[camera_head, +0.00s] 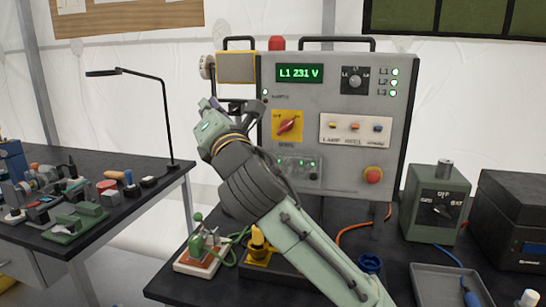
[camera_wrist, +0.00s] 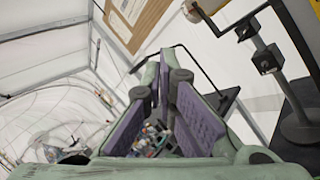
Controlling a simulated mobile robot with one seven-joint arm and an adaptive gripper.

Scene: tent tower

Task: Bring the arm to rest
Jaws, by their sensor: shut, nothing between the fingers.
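My arm reaches up from the bottom of the head view in front of a grey control panel (camera_head: 340,215). My gripper (camera_head: 208,104) is raised near the panel's left edge. In the wrist view its two purple-padded fingers (camera_wrist: 167,62) are shut, with nothing held between them. The panel's display (camera_head: 300,73) reads L1 231 V, and three green lamps (camera_head: 395,72) are lit. A red rotary switch on a yellow plate (camera_head: 287,124) sits right of my gripper. My arm hides part of the panel's lower left.
A side table (camera_head: 110,222) on the left holds a desk lamp (camera_head: 163,110) and many small parts. A green selector box (camera_head: 437,205), a black case (camera_head: 512,215) and a grey tray (camera_head: 440,285) stand right.

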